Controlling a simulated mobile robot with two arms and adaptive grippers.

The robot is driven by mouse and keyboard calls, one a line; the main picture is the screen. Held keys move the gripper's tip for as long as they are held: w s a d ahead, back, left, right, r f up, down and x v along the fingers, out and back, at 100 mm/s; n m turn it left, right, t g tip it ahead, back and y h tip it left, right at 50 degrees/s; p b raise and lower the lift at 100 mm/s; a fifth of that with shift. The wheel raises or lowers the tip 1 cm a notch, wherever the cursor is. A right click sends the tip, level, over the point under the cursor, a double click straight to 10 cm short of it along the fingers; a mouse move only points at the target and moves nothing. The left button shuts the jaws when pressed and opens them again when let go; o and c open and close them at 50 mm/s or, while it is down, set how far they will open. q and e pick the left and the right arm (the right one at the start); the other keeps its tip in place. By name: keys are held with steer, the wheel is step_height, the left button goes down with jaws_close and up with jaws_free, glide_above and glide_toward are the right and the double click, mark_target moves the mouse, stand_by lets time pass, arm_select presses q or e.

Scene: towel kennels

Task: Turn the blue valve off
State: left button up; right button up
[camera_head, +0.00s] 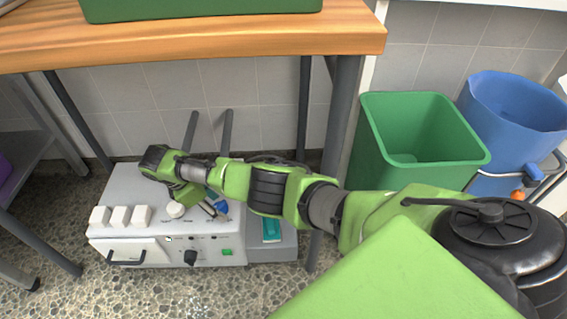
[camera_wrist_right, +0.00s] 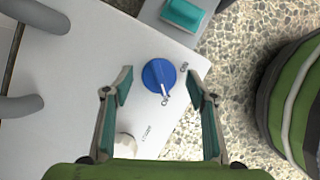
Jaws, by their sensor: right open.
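The blue valve (camera_wrist_right: 158,73) is a round knob on the white machine's top, near its edge, with a pale pointer mark toward the lower side. Small labels sit beside it, too small to read surely. It also shows in the head view (camera_head: 222,208), partly hidden by my gripper. My right gripper (camera_wrist_right: 160,82) is open and empty, with one finger on each side of the valve in the picture. In the head view my right gripper (camera_head: 209,207) is above the machine top. I cannot tell whether the fingers touch the valve. My left gripper is not in view.
The white machine (camera_head: 125,182) stands on the speckled floor under a wooden table (camera_head: 200,40). A white knob (camera_wrist_right: 126,143) is beside the valve. A teal block (camera_head: 271,229) lies to the right. A green bin (camera_head: 420,130) and a blue bin (camera_head: 515,115) stand farther right.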

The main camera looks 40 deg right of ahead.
steer(key=shift+n+t, duration=0.4)
steer(key=shift+n, duration=0.5)
steer(key=shift+s+f+n+t+b, duration=0.15)
steer(key=shift+n+t+b, duration=0.2)
steer(key=shift+n, duration=0.85)
steer(key=w+p+v, duration=0.1)
steer(key=p+v, duration=0.6)
steer(key=v, duration=0.7)
steer(key=s+a+f+m+y, duration=0.3)
steer(key=s+a+f, duration=0.15)
steer(key=s, duration=0.35)
steer(key=s+a+f+m+y, duration=0.25)
steer(key=s+a, duration=0.25)
steer(key=s, duration=0.3)
steer(key=s+d+f+m+t+p, duration=0.2)
steer(key=s+d+f+m+p, duration=0.1)
steer(key=s+d+m+p, duration=0.8)
steer(key=s+d+m, duration=0.1)
steer(key=s+d, duration=0.2)
steer(key=d, duration=0.3)
steer(key=shift+d+h, duration=0.15)
steer(key=shift+h, duration=0.1)
